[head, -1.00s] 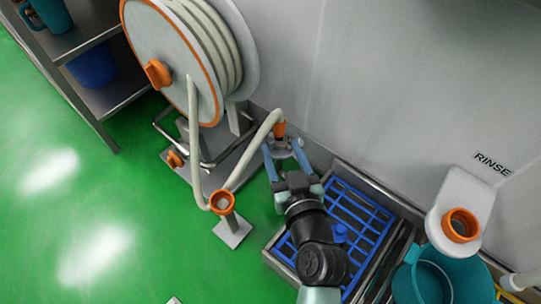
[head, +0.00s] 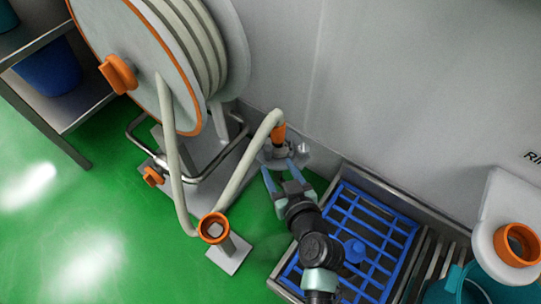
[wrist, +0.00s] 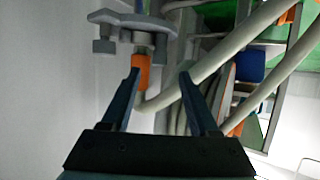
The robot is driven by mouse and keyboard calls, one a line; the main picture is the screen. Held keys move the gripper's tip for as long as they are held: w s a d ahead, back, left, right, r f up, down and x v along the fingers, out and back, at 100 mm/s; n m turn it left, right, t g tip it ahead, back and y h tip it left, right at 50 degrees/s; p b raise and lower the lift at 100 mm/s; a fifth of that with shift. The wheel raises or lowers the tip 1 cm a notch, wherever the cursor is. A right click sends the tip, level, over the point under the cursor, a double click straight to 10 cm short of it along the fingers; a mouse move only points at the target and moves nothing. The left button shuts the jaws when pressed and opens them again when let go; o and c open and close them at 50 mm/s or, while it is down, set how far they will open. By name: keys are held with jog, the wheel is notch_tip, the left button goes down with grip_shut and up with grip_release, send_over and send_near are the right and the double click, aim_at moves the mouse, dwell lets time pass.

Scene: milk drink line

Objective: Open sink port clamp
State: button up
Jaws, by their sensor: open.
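The sink port clamp (head: 282,153) is a grey metal piece low by the wall, at the end of the pale hose with its orange collar (head: 278,131). In the wrist view the grey clamp (wrist: 128,22) is at the top, with a knob hanging on its left and the orange collar (wrist: 141,70) below it. My gripper (head: 279,169) has two blue-grey fingers and is open. It is just in front of the clamp. In the wrist view my gripper (wrist: 159,75) is empty, and the orange collar appears between its fingertips, nearer the left finger. I cannot tell whether anything touches.
A large hose reel (head: 140,62) stands left of the clamp. An orange-ringed post (head: 214,228) stands on the green floor. The grey wall (head: 400,90) rises behind.

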aim_at(270, 153)
jog(key=b+x, duration=0.2)
jog(key=x, duration=0.4)
jog(key=shift+w+a+f, duration=0.1)
jog(key=shift+w+a, duration=0.05)
jog(key=shift+w, duration=0.15)
grip_shut()
dwell(1.2)
